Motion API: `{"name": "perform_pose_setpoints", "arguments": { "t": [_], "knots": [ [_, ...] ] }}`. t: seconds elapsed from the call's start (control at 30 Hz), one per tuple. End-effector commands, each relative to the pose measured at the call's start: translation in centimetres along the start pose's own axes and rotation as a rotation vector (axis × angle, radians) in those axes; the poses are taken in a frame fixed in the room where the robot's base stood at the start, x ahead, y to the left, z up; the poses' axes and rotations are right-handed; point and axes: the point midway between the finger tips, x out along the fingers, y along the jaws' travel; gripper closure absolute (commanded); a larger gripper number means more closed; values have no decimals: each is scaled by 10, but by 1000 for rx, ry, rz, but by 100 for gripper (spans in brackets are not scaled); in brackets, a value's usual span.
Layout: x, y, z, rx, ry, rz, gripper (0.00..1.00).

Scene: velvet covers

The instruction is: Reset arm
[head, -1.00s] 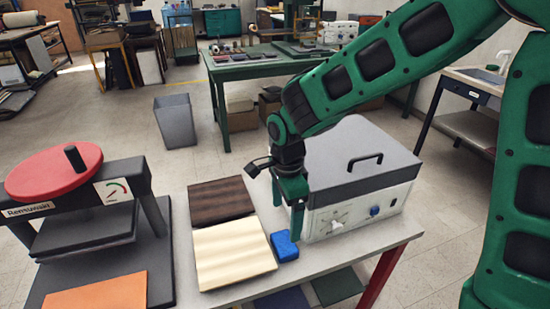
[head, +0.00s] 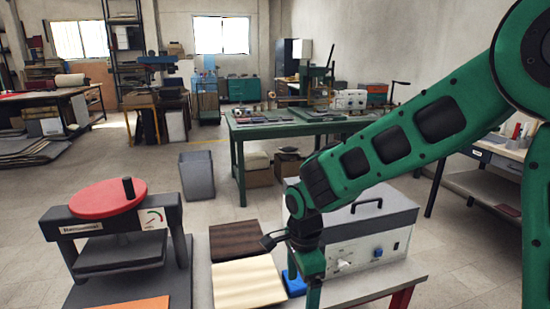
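My gripper (head: 308,285) hangs down from my green arm (head: 390,145) over the front of the table, in front of the blue block (head: 294,284) and the grey-lidded box. Its fingertips are near the bottom edge of the head view, and I cannot tell whether they are open or shut. The blue block lies on the table beside the cream panel (head: 248,284), partly hidden by my gripper.
A dark brown panel (head: 237,240) lies behind the cream one. A press with a red wheel (head: 108,198) stands at the left. The grey-lidded box (head: 350,222) stands at the right. A grey bin (head: 197,176) and green table (head: 240,142) stand behind, with open floor between.

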Motion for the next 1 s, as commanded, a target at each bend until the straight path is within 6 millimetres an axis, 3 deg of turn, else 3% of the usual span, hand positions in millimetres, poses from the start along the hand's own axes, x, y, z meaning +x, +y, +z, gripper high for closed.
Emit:
{"name": "perform_pose_setpoints", "arguments": {
  "t": [0.07, 0.37, 0.63, 0.77, 0.9, 1.0],
  "knots": [
    [0, 0, 1, -2, 0, 0, 12],
    [-24, 15, -60, -104, 38, -4, 12],
    [-51, 48, -134, -214, 70, 5, 12],
    [-68, 85, -183, -295, 79, 18, 12],
    [-84, 141, -231, -406, 72, 33, 12],
    [-92, 184, -255, -487, 56, 36, 12]
  ]
}}
